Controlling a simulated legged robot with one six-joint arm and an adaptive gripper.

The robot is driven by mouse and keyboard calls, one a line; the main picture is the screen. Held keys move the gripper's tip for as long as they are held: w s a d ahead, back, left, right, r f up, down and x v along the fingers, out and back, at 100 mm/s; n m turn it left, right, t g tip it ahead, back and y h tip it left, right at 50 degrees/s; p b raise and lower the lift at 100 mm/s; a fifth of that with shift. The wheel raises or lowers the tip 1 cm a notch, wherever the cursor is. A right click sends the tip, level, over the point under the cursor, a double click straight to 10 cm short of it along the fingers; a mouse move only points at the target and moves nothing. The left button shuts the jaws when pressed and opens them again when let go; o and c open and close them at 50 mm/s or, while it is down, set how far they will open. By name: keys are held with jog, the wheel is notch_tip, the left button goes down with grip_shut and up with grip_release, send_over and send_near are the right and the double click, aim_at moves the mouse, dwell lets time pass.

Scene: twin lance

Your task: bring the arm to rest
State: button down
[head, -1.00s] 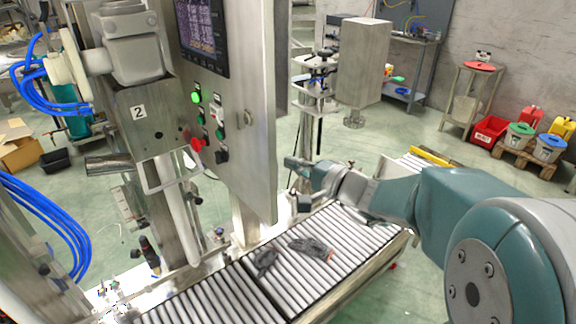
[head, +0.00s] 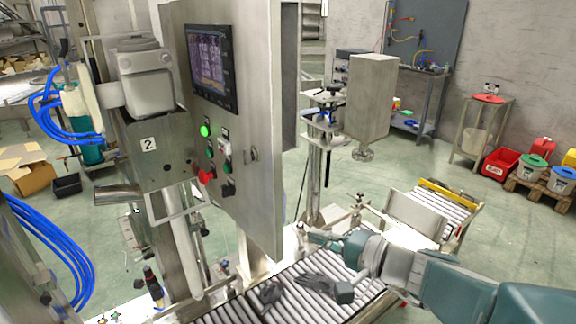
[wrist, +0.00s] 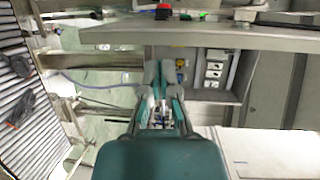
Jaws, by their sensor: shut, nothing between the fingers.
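My arm (head: 455,288) reaches in from the lower right in the head view, over the roller conveyor. My gripper (head: 312,234) points left, just right of the lower edge of the control cabinet. In the wrist view my gripper (wrist: 159,68) shows its two fingers close together with nothing held between them. Its fingertips point toward the cabinet side, and I cannot tell the exact gap to it.
The control cabinet (head: 262,120) with screen and buttons stands left of my gripper. Two dark crumpled items, one (head: 268,294) left of the other (head: 312,282), lie on the roller conveyor (head: 240,308). A grey box on a post (head: 372,98) stands behind.

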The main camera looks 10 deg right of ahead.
jog(key=s+a+f+n+g+h, duration=0.45)
jog(key=s+g, duration=0.25)
jog(key=s, duration=0.3)
jog(key=s+d+n+t+h, duration=0.1)
jog(key=s+d+n+h, duration=0.2)
jog(key=d+h, duration=0.5)
jog(key=shift+s+d+f+n, duration=0.2)
jog(key=shift+s+n, duration=0.15)
jog(key=shift+s, duration=0.35)
jog(key=shift+a, duration=0.1)
